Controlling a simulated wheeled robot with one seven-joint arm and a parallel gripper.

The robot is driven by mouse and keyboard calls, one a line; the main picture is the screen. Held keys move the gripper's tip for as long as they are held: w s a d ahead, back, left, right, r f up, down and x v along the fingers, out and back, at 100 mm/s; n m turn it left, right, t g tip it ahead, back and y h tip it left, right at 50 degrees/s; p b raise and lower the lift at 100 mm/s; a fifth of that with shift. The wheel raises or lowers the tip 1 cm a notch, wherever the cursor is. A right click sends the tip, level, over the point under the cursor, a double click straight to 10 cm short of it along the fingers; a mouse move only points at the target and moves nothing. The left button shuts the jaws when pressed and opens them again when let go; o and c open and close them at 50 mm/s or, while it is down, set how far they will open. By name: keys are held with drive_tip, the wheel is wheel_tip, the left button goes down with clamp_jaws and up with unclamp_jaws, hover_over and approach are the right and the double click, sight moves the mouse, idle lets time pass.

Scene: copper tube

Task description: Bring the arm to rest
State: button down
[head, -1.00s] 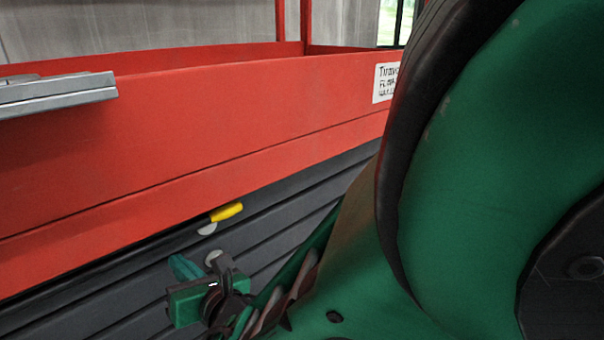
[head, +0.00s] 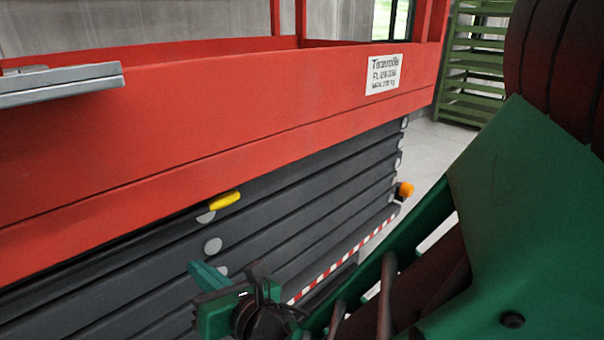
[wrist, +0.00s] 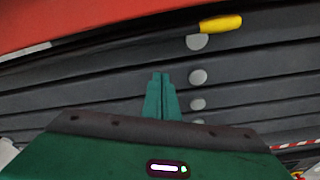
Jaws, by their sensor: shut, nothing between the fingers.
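My gripper (head: 207,275) is green and shows low in the head view, in front of the dark ribbed side of a red lift platform (head: 250,125). In the wrist view my gripper (wrist: 160,80) has its two green fingers together, with nothing between them. It appears apart from the ribbed side. My green arm fills the right of the head view. No copper tube shows in these frames.
A yellow handle (head: 225,200) sits under the platform's red edge. A grey metal bar (head: 60,86) juts in at the left. An orange knob (head: 405,189) is at the lift's far corner. Green shelving (head: 475,80) stands behind, with bare floor (head: 425,150) before it.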

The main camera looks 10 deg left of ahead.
drive_tip(key=w+d+m+t+h, duration=0.3)
drive_tip(key=w+d+m+h, duration=0.3)
drive_tip(key=w+d, duration=0.45)
drive_tip(key=w+d+f+m+g+h, duration=0.1)
drive_tip(key=w+d+m+h, duration=0.2)
drive_tip(key=d+m, duration=0.5)
drive_tip(key=w+d+f+m+g+h, duration=0.1)
drive_tip(key=w+d+m+h, duration=0.3)
drive_tip(key=d, duration=0.9)
drive_tip(key=w+d+f+m+g+h, duration=0.1)
drive_tip(key=w+d+m, duration=0.1)
drive_tip(key=d+m, duration=0.65)
drive_tip(key=s+d+m+g+h, duration=0.1)
drive_tip(key=s+d+m+g, duration=0.2)
drive_tip(key=s+d+m, duration=0.5)
drive_tip(key=s+d+m+g+h, duration=0.1)
drive_tip(key=s+d+m+g, duration=0.2)
drive_tip(key=d, duration=0.9)
drive_tip(key=s+d+r+m+g+y, duration=0.1)
drive_tip(key=s+d+m, duration=0.1)
drive_tip(key=s+m, duration=0.4)
drive_tip(key=s+d+m+g+y, duration=0.2)
drive_tip(key=s+m, duration=0.4)
drive_tip(key=s, duration=0.6)
drive_tip(key=shift+r, duration=0.35)
